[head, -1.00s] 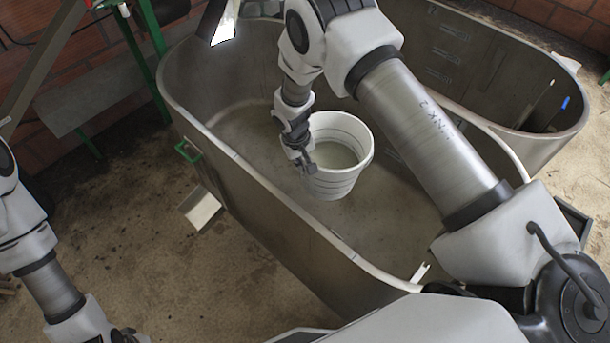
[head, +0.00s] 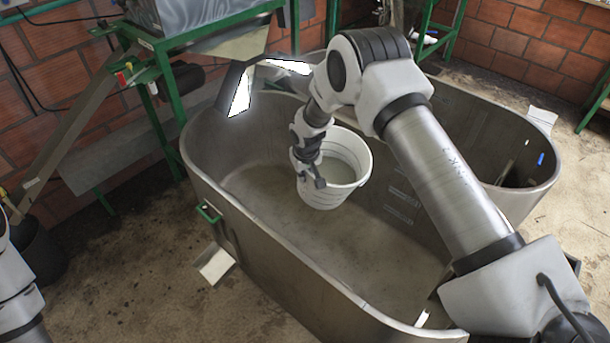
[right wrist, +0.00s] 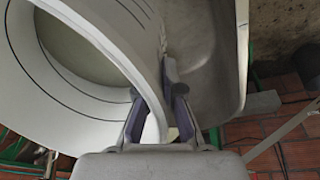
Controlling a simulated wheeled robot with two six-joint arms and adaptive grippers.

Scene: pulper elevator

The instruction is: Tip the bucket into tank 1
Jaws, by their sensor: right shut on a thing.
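The white bucket (head: 326,190) is upright or nearly so, over the inside of the large grey metal tank (head: 290,245). Its mouth shows pale contents or a pale floor; I cannot tell which. My right gripper (head: 312,180) is shut on the bucket's near-left wall at the rim. In the right wrist view the jaws (right wrist: 158,105) pinch the bucket's wall (right wrist: 95,35), with one finger inside and one outside. Part of my left arm shows at the left edge of the head view, but its gripper is out of view. No tank number is readable.
A second metal tank (head: 525,180) adjoins behind on the right. A green-framed machine (head: 215,35) with a bright metal chute (head: 240,95) stands at the back left. A green handle (head: 208,212) juts from the tank's left wall. Bare floor (head: 120,270) lies at left.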

